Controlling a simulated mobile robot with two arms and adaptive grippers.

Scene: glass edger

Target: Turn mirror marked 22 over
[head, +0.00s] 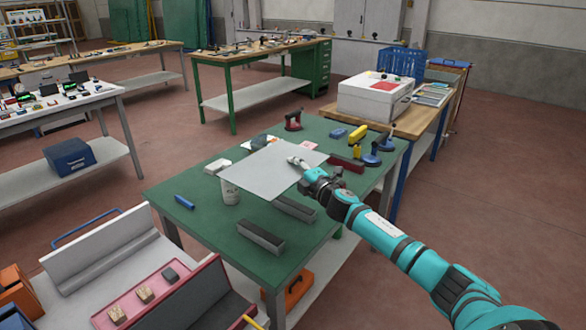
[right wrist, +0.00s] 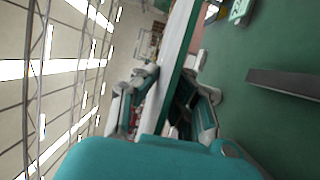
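A flat pale grey sheet (head: 268,172), which looks like the mirror, is above the green table. I see no readable 22 on its face. My right gripper (head: 298,164) is at the sheet's right edge in the head view. In the right wrist view the sheet (right wrist: 177,45) shows nearly edge-on between the two fingers of my right gripper (right wrist: 170,72), one finger on each side, and they look shut on it. The sheet looks roughly level and covers part of the table. My left gripper is not in view.
The green table (head: 190,230) also bears a white tub (head: 230,192) by the sheet's front corner, two dark grey bars (head: 260,236), a blue marker (head: 185,202), and red and blue suction lifters (head: 370,152) at the back right. The table's front left is mostly clear.

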